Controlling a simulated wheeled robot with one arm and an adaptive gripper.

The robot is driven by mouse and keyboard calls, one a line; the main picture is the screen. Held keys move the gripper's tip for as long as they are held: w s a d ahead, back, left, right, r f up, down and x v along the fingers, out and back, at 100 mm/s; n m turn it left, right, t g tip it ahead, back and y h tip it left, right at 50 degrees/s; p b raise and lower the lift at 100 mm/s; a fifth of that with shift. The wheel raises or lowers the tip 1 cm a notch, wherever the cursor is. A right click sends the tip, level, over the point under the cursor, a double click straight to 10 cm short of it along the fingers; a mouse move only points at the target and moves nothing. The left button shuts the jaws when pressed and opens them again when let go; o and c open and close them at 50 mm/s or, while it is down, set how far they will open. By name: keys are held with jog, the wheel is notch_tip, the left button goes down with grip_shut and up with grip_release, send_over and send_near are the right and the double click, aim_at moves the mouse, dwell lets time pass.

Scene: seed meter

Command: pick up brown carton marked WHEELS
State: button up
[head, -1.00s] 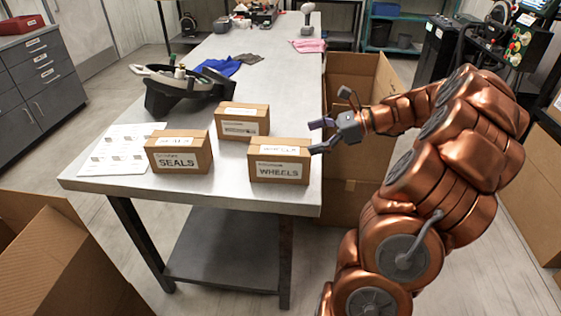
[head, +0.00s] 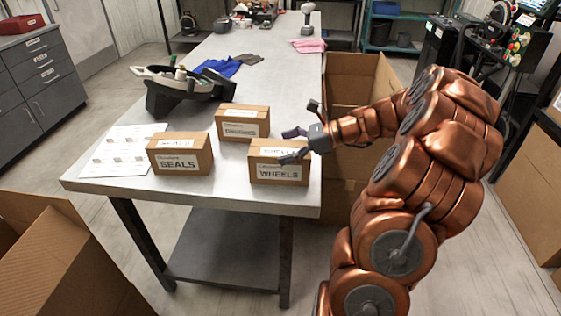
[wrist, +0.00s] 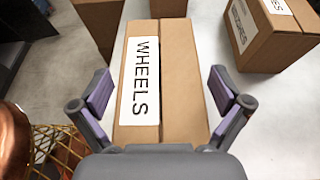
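The brown carton marked WHEELS (head: 279,174) sits at the near right corner of the metal table, its white label facing front. My gripper (head: 288,146) is open just above it in the head view, partly covering its top. In the wrist view the WHEELS carton (wrist: 160,75) lies between the spread purple finger pads of my gripper (wrist: 162,92), with a gap at each side. I cannot tell how far above the carton the fingertips are.
The SEALS carton (head: 180,154) stands to the left and another labelled carton (head: 242,121) stands just behind. A paper sheet (head: 118,150) and a dark seed meter part (head: 180,87) lie on the table (head: 240,196). A large open box (head: 350,78) stands right of the table.

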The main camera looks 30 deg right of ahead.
jog(key=c, duration=1.6)
jog(key=shift+r, duration=0.1)
